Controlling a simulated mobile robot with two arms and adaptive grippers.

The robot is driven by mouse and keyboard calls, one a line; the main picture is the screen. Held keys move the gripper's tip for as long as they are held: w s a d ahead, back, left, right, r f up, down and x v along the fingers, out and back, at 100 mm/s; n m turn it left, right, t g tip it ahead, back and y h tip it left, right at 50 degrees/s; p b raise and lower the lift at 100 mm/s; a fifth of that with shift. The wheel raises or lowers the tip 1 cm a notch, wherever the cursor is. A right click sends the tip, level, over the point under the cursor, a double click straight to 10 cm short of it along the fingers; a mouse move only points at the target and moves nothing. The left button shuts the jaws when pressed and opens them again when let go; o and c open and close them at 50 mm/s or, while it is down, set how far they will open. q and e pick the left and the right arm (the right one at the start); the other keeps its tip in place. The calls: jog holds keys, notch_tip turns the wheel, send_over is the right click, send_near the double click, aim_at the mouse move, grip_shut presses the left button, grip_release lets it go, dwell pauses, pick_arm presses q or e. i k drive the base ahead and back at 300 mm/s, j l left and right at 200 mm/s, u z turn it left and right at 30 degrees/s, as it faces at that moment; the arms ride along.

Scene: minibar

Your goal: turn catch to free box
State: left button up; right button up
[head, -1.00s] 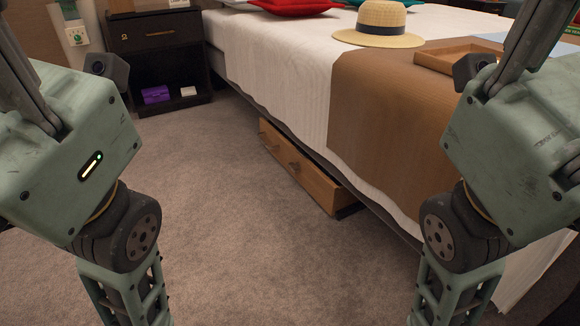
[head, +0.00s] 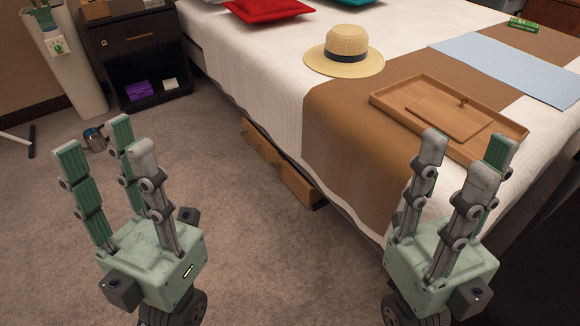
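A long wooden box (head: 297,182) sits low at the side of the bed, partly under it, with its front facing the floor area. A small dark detail shows on its front, but it is too small to tell whether it is the catch or how it is turned. My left gripper (head: 107,143) is open and empty, fingers up, to the left of the box in the picture. My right gripper (head: 467,152) is open and empty, fingers up, to the right of the box, in front of the bed in the picture. Neither touches the box.
The bed (head: 240,70) carries a straw hat (head: 345,50), a wooden tray (head: 385,103), a brown runner and a light blue cloth (head: 510,68). A dark nightstand (head: 135,40) and a metal jug (head: 94,139) are at left. The carpet between is clear.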

aim_at(277, 168)
jog(key=i+j+z, duration=0.15)
jog(key=z, duration=0.25)
jog(key=j+z, duration=0.25)
jog(key=z, duration=0.2)
jog(key=i+j+z, duration=0.15)
jog(key=z, duration=0.25)
jog(key=j+z, duration=0.55)
jog(key=j, duration=0.35)
jog(key=j+z, duration=0.1)
jog(key=j, duration=0.35)
jog(key=k+j+z, duration=0.15)
jog(key=j, duration=0.35)
jog(key=j+z, duration=0.15)
jog(key=j, duration=0.35)
jog(key=k+j+z, duration=0.15)
jog(key=j, duration=0.3)
jog(key=k+j+z, duration=0.1)
jog(key=j, duration=0.35)
jog(key=k, duration=0.05)
